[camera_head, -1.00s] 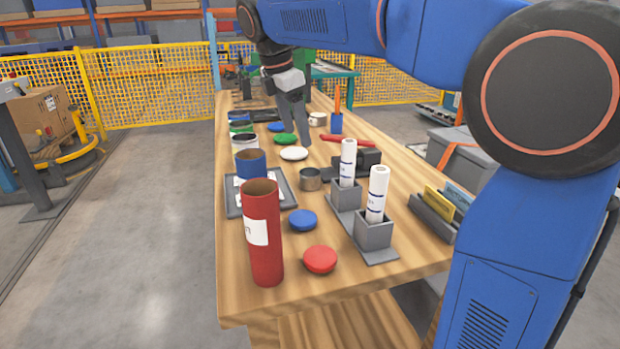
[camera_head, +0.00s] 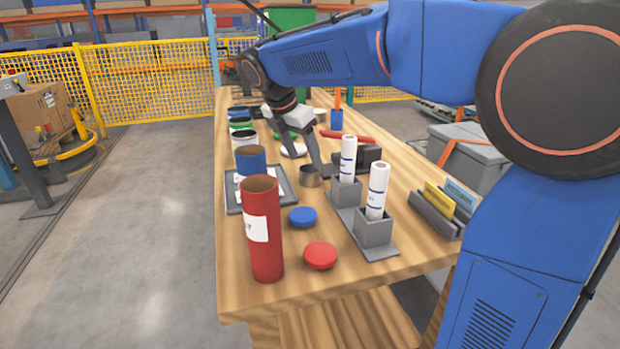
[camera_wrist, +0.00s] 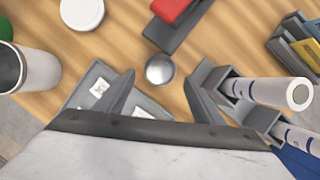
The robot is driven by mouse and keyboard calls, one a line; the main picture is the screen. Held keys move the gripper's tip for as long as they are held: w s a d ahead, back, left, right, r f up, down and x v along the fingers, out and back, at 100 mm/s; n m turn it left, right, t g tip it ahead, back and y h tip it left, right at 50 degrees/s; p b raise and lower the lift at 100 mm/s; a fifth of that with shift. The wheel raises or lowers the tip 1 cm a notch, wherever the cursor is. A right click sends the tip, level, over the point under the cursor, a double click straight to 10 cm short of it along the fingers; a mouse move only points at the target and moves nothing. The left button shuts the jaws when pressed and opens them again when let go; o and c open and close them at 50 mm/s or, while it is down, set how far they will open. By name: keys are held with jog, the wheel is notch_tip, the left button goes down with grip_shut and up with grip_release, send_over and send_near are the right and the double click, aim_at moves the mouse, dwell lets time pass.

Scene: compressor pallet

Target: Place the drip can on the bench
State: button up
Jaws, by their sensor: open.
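The drip can seems to be the small open metal can (camera_head: 310,175) standing upright on the wooden bench (camera_head: 240,285), right of the grey tray. In the wrist view the can (camera_wrist: 160,69) lies ahead of and between my fingertips. My gripper (camera_head: 300,160) is open and empty, reaching down over the bench behind the can. In the wrist view my gripper (camera_wrist: 164,85) has its two fingers spread on either side of the can. I cannot tell whether a finger touches it.
A red tube (camera_head: 262,230) stands at the bench's front left. White rolls (camera_head: 376,190) stand in grey holders right of the can. Blue (camera_head: 302,216) and red (camera_head: 320,255) lids lie in front. A grey tray (camera_head: 284,197) lies left. A red-handled tool (camera_head: 346,136) lies behind.

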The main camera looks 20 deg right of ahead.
aim_at(310, 169)
jog(key=shift+x, duration=3.25)
jog(key=c, duration=1.2)
jog(key=shift+c, duration=0.2)
jog(key=shift+r, duration=0.1)
notch_tip(310, 169, up, 18)
notch_tip(310, 169, down, 18)
jog(key=shift+r, duration=0.1)
